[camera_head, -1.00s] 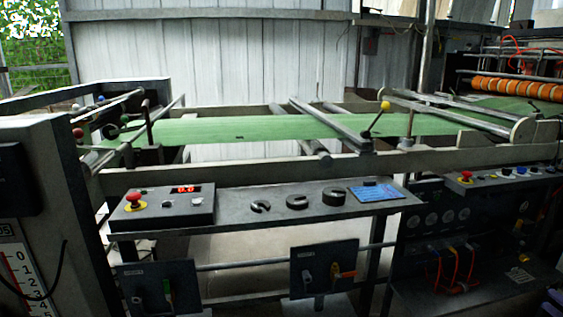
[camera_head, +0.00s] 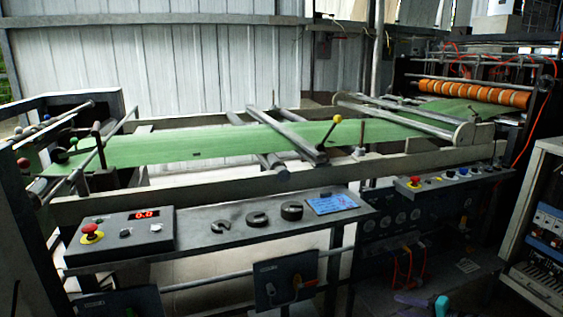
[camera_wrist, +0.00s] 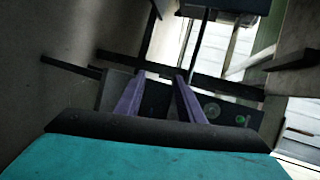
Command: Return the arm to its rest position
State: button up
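My gripper (camera_wrist: 160,84) shows in the wrist view as two purple fingers reaching out past a dark bar and a teal housing. The fingers stand apart with a gap between them, and I see nothing held there. In the head view, a small purple and teal part of my arm's end shows at the bottom edge, right of the middle. The rest of the arm is out of view there. The wrist view looks at a dark panel (camera_wrist: 240,115) with a green button beyond the fingers.
A control box (camera_head: 122,234) with a red stop button sits on the front shelf (camera_head: 262,229), beside black weights (camera_head: 257,218) and a blue card (camera_head: 331,204). Green web (camera_head: 215,147) runs behind. Orange rollers (camera_head: 472,94) are back right; an open cabinet (camera_head: 548,215) stands at the right.

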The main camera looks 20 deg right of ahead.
jog(key=s+a+f+n+g+y+p, duration=0.1)
jog(key=a+f+n+g+p, duration=0.3)
jog(key=a, duration=1.3)
jog(key=a+f+n+g+y+p, duration=0.1)
jog(key=a+f+g+p, duration=0.5)
jog(key=a, duration=1.1)
jog(key=s+a+f+n+g+h+p, duration=0.2)
jog(key=s+a+n+g+p, duration=0.25)
jog(key=s+a, duration=0.6)
jog(key=s+a+r+n+g+h+p, duration=0.1)
jog(key=s+a+n+g+h+p, duration=0.1)
jog(key=s, duration=0.3)
jog(key=s+a+r+n+g+h+p, duration=0.1)
jog(key=s+a+n+h+p, duration=0.1)
jog(key=s, duration=0.4)
jog(key=shift+g+h+p, duration=0.35)
jog(key=shift+h+p, duration=0.15)
jog(key=shift+h, duration=0.2)
jog(key=shift+s, duration=0.1)
jog(key=shift+c, duration=0.5)
